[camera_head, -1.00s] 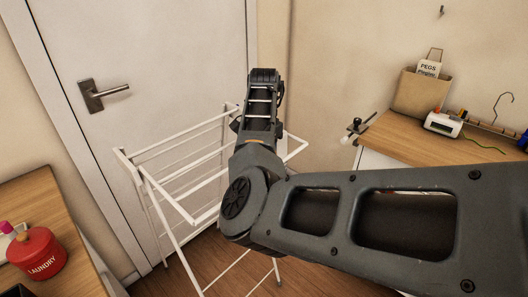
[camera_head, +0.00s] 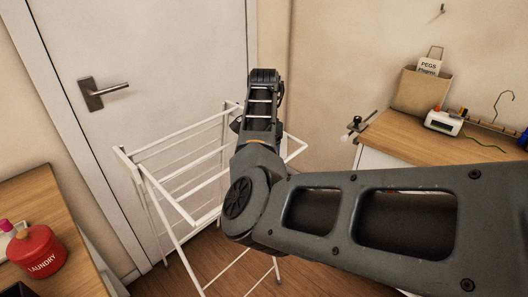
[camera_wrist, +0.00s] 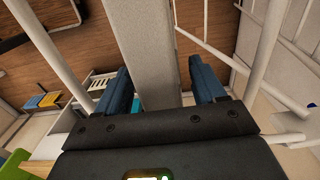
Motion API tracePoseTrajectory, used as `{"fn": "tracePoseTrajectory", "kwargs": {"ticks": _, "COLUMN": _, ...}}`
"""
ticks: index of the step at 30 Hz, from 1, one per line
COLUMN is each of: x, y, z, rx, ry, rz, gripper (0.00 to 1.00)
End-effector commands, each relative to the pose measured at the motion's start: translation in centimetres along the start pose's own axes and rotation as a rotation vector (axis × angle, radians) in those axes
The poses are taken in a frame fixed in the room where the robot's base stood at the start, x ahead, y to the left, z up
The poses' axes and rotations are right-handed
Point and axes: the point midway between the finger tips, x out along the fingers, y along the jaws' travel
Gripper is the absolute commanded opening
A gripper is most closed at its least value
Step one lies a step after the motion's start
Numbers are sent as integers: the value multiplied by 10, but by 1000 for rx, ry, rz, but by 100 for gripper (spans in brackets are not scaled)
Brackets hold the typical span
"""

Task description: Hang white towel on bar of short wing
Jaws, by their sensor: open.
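The white drying rack (camera_head: 150,150) stands in front of the door in the head view. A short part of its frame (camera_head: 297,150) shows to the right of my arm. In the wrist view my gripper (camera_wrist: 160,68) is open, with its two blue fingers apart. A pale grey-white strip with a cloth-like surface, which looks like the white towel (camera_wrist: 147,40), runs between the fingers, with gaps on both sides. White rack tubes (camera_wrist: 262,50) show to the right of it. In the head view my arm hides the gripper, the towel and part of the rack.
A wooden counter (camera_head: 35,200) with a red laundry tin (camera_head: 38,252) is at the left. A wooden worktop (camera_head: 400,140) with a peg bag (camera_head: 425,92) and a small white device (camera_head: 443,122) is at the right. Rack tubes lie close around my gripper.

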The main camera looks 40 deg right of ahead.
Motion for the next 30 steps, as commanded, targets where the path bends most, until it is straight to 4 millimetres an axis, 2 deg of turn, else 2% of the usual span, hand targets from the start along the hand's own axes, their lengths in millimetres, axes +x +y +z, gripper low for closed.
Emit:
{"fn": "tracePoseTrajectory", "kwargs": {"ticks": 17, "x": -1, "y": 0, "z": 0, "rx": 0, "ry": 0, "rz": 0, "gripper": 70}}
{"fn": "tracePoseTrajectory", "kwargs": {"ticks": 30, "x": -24, "y": 0, "z": 0, "rx": 0, "ry": -1, "rz": 1, "gripper": 70}}
